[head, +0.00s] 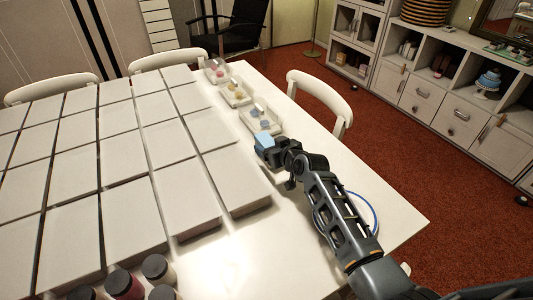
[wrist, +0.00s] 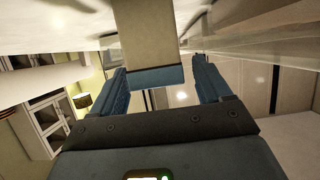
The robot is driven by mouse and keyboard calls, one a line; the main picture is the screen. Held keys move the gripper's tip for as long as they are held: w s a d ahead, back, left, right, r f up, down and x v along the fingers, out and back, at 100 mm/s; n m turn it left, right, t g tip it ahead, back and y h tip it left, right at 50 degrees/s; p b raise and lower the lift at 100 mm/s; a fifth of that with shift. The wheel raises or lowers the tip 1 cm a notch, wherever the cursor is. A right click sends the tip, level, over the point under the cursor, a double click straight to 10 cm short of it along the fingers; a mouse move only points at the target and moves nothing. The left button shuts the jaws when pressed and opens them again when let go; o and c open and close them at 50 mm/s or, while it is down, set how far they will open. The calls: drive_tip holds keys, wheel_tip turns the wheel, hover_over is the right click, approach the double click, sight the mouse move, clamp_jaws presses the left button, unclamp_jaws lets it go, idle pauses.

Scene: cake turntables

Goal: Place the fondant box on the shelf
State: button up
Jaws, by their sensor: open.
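A pale box with a blue end (wrist: 155,77) extends from the top of the wrist view to between my gripper's two blue fingers (wrist: 160,66). The fingers are open, and whether either one touches the box is not clear. In the head view, my gripper (head: 268,146) is low over the right part of the table, beside a small light-blue shape (head: 263,139); I cannot tell if this is the same box. The white shelf unit (head: 458,108) stands against the wall at the far right, with open compartments above and drawers and doors below.
The white table (head: 330,165) carries rows of large white boxes (head: 175,205) on the left. Small white trays (head: 238,94) with coloured items line its far edge. White chairs (head: 318,95) surround it. Red carpet (head: 440,165) lies open between table and shelf unit. Jars (head: 122,285) stand in front.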

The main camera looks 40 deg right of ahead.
sight(269, 142)
drive_tip(key=shift+b+x, duration=0.35)
drive_tip(key=shift+x, duration=0.8)
drive_tip(key=c, duration=1.4)
drive_tip(key=shift+o, duration=0.2)
drive_tip(key=shift+r, duration=0.1)
drive_tip(key=shift+r+p, duration=0.45)
drive_tip(key=shift+r, duration=0.05)
wheel_tip(269, 142, up, 3)
drive_tip(key=shift+r+p, duration=0.15)
drive_tip(key=shift+p, duration=1.1)
drive_tip(key=s+d+r, duration=0.6)
drive_tip(key=s+d, duration=0.2)
drive_tip(key=shift+s+r+p, duration=0.25)
drive_tip(key=shift+r+p, duration=0.05)
